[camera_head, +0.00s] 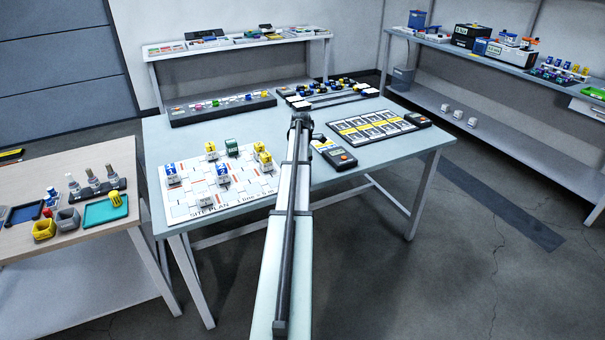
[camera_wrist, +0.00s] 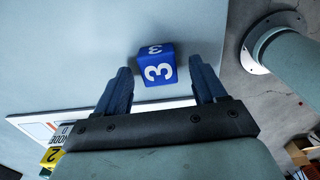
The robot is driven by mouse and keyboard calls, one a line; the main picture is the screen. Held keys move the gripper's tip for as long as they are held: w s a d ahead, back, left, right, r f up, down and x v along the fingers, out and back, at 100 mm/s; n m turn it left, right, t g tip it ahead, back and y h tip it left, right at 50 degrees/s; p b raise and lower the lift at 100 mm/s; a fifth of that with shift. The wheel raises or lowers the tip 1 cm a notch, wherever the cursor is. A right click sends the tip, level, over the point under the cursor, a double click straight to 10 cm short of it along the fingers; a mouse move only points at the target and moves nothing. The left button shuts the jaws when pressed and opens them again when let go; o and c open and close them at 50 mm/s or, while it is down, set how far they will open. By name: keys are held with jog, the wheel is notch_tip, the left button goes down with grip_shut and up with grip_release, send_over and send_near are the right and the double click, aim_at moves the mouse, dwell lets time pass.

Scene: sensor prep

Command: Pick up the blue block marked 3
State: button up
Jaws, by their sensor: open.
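The blue block marked 3 (camera_wrist: 155,68) sits on the pale table top in the wrist view, with white 3s on two faces. My gripper (camera_wrist: 160,74) is open and empty, with one dark blue finger on each side of the block. The block lies between the fingertips in the picture; I cannot tell how much height separates them. In the head view my arm covers the middle of the table, and I cannot make out this block there.
A white site plan board (camera_head: 195,206) with several small blocks lies left of my arm; its edge shows in the wrist view, with a yellow block marked 2 (camera_wrist: 51,156). A handheld meter (camera_head: 341,158) and a dark tray (camera_head: 400,134) lie to the right.

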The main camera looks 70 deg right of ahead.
jog(key=shift+c, duration=0.2)
jog(key=c, duration=1.1)
